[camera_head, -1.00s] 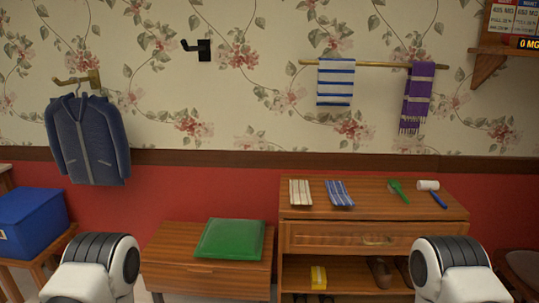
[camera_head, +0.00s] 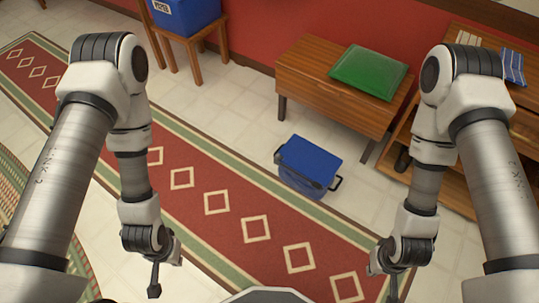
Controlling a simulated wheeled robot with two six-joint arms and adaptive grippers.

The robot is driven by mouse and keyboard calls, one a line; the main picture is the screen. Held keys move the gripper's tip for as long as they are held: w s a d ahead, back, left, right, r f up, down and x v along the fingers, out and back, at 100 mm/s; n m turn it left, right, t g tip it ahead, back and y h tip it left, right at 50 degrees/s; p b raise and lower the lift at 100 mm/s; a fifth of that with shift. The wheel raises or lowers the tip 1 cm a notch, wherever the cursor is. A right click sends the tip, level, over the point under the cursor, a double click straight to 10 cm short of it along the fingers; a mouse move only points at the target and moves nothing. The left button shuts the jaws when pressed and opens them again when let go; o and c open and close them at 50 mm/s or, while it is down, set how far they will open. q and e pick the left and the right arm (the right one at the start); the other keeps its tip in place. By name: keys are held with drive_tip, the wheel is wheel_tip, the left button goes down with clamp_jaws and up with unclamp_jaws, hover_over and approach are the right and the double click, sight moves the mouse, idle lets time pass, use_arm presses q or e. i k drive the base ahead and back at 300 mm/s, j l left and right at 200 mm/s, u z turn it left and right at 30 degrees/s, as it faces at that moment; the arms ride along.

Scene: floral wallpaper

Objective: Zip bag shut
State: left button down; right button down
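My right gripper (camera_head: 388,277) hangs to the right of the bag and nearer to me. Both are clear of the bag. Their fingers are small and seen at an angle, so their opening is unclear.
A low wooden bench (camera_head: 310,85) with a green cushion (camera_head: 368,72) stands behind the bag. A wooden cabinet (camera_head: 460,180) is at the right. A blue box (camera_head: 185,14) sits on a stool (camera_head: 221,40) at the back left. White tiled floor surrounds the runner (camera_head: 215,185).

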sight(276, 160)
drive_tip(key=i+l+z, duration=0.1)
drive_tip(key=z, duration=0.35)
drive_tip(key=i+z, duration=0.45)
drive_tip(key=k, duration=0.1)
